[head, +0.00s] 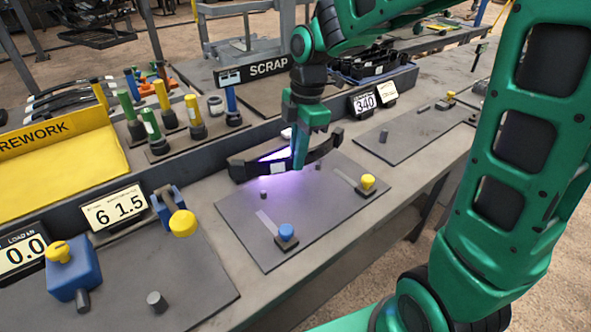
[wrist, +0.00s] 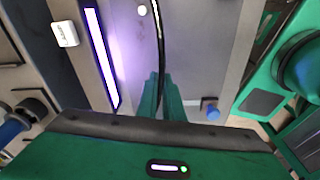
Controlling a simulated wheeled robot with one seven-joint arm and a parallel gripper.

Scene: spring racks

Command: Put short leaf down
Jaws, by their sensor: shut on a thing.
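A short dark curved leaf (head: 325,149) with a pale label is held level by my gripper (head: 300,165). My gripper is shut on its middle, above the back part of a grey fixture plate (head: 240,222). In the wrist view the leaf (wrist: 160,38) shows edge-on as a thin dark strip running up from between the green fingers (wrist: 162,100). The plate carries small pegs, a blue-knobbed clamp (head: 286,233) at the front and a yellow-knobbed clamp (head: 367,183) at the right. Whether the leaf touches the plate or pegs cannot be told.
A yellow REWORK tray (head: 60,172) lies at the left, beside several colour-handled tools. A SCRAP sign (head: 268,68) stands behind. A dark bin (head: 375,65) is at the back. A display reading 6 1.5 (head: 115,209) and another plate (head: 415,135) flank the fixture.

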